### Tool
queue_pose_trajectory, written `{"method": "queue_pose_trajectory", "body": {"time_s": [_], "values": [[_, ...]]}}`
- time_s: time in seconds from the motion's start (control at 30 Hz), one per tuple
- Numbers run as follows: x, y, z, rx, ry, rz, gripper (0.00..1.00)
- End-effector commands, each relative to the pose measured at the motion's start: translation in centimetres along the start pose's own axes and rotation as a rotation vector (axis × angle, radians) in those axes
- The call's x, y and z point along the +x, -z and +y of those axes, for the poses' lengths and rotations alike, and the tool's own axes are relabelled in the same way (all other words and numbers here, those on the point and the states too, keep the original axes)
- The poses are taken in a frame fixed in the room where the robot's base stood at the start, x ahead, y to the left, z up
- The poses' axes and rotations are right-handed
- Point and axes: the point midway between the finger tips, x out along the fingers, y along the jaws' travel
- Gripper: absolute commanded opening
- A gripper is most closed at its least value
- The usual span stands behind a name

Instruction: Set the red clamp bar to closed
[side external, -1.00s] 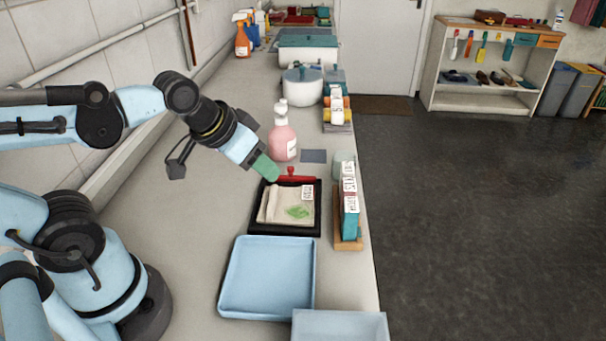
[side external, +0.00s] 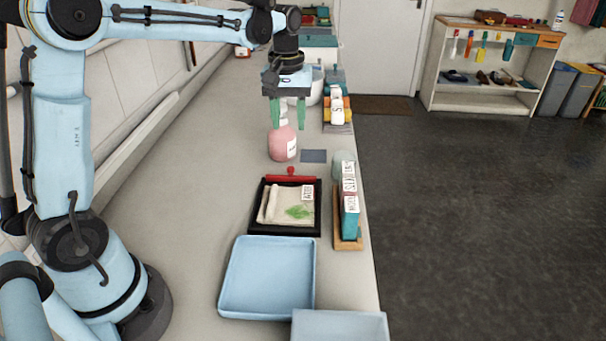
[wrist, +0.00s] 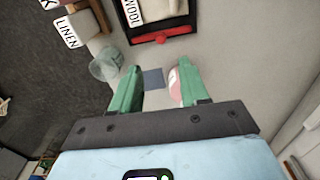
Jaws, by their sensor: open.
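The red clamp bar (side external: 290,177) lies along the far edge of a black tray (side external: 262,222), with a small red knob at its middle. The tray holds a cream folded cloth (side external: 280,208) with a green mark and a label. In the wrist view the red bar (wrist: 160,38) runs along the tray's near edge, and the label reads WOOL. I cannot tell whether the bar is latched. My gripper (side external: 288,127) is open and empty, pointing down, above and beyond the bar near the pink bottle. Its green fingers (wrist: 154,98) are apart in the wrist view.
The pink bottle (side external: 282,147) stands behind my fingers. A grey-blue square (side external: 313,156) lies right of it. A wooden rack (side external: 348,244) with labelled blocks stands right of the tray. A blue tray (side external: 268,280) lies in front. Bare counter (side external: 215,190) is at left.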

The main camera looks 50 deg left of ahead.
Motion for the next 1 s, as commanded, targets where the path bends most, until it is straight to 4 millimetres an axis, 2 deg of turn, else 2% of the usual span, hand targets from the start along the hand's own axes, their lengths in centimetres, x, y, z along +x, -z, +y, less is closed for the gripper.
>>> {"method": "queue_pose_trajectory", "body": {"time_s": [0.27, 0.8, 1.0], "values": [[1.4, 0.6, 0.0, -0.028, 0.012, -0.018, 0.45], [10.1, 0.4, -0.1, -0.025, 0.009, -0.015, 0.45], [12.0, 0.4, -0.1, -0.025, 0.009, -0.015, 0.45]]}}
